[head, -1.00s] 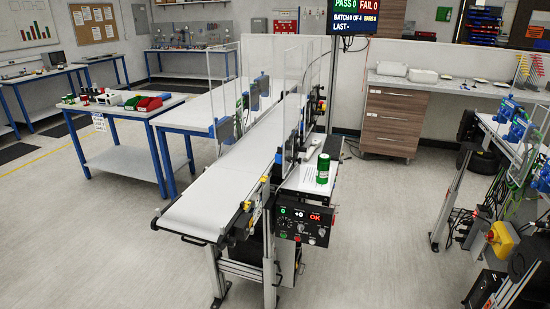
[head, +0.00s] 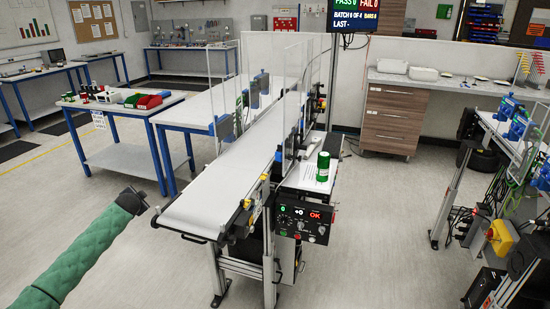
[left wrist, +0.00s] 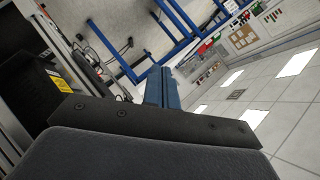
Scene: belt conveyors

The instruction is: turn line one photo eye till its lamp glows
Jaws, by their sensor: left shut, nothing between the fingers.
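The near belt conveyor (head: 210,195), with a white belt, runs from the front middle toward the back. Small yellow-and-black fittings (head: 247,204) sit along its right-hand rail; I cannot tell for sure which is the photo eye, and no glowing lamp is clear on them. My left gripper (head: 138,203) is dark, at the end of a green-sleeved arm, left of the belt's near end and apart from it. In the left wrist view the gripper (left wrist: 163,85) is shut and empty. My right gripper is out of view.
Clear guards (head: 285,75) rise along the belt.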

